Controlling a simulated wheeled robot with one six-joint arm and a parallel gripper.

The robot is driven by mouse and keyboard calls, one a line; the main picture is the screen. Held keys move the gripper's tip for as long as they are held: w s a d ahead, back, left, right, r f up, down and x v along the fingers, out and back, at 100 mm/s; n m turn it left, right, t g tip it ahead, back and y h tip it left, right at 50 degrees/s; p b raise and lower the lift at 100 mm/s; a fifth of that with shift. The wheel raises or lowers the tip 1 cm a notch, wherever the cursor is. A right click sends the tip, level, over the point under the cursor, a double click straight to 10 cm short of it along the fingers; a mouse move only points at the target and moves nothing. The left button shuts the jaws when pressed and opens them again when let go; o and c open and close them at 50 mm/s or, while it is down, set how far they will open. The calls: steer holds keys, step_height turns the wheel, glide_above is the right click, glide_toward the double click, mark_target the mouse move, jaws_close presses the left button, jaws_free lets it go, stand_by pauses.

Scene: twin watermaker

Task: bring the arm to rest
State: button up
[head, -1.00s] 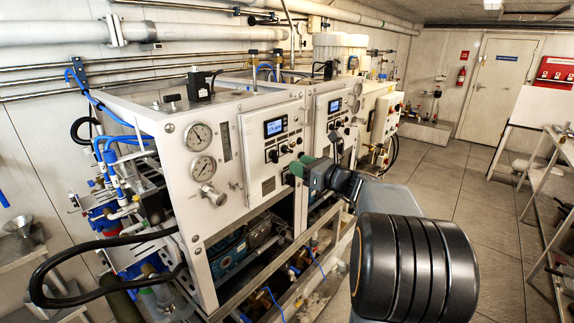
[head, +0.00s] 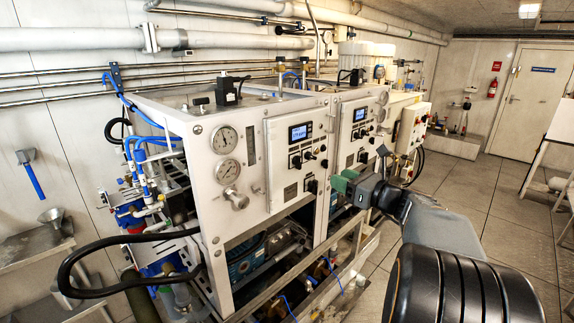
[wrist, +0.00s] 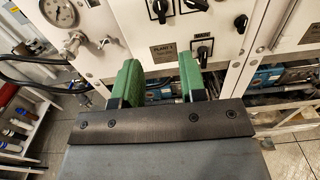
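My gripper (head: 345,184) is at the end of my stretched-out arm, in front of the watermaker's white front panels (head: 283,165). In the wrist view its two green fingers (wrist: 160,82) stand apart, with nothing seen between them. Just beyond the fingertips is a black rotary switch (wrist: 203,50) on the panel. A "PLANT 1" label (wrist: 163,51) is beside it. I cannot tell whether the fingertips touch the panel.
Two pressure gauges (head: 226,155) and a black hose (head: 75,265) are at the machine's left end. A blue-handled tool (head: 31,175) hangs on the left wall. Open tiled floor (head: 480,200) lies to the right, before a door (head: 528,100).

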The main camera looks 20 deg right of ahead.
steer(key=s+a+f+n+g+h, duration=0.1)
steer(key=s+a+f+n+g, duration=0.35)
steer(key=f+n, duration=0.3)
steer(key=s+a+f+n+g+h, duration=0.25)
steer(key=s+f+n+g, duration=0.2)
steer(key=f+n, duration=0.3)
steer(key=s+a+n+g+h, duration=0.1)
steer(key=s+a+n, duration=0.3)
steer(key=n, duration=0.4)
steer(key=s+a+f+n+g+h, duration=0.1)
steer(key=s+a+n+g+h, duration=0.1)
steer(key=a+n, duration=0.5)
steer(key=shift+s+a+f+n+h, duration=0.25)
steer(key=shift+s+n+h, duration=0.35)
steer(key=shift+s, duration=0.4)
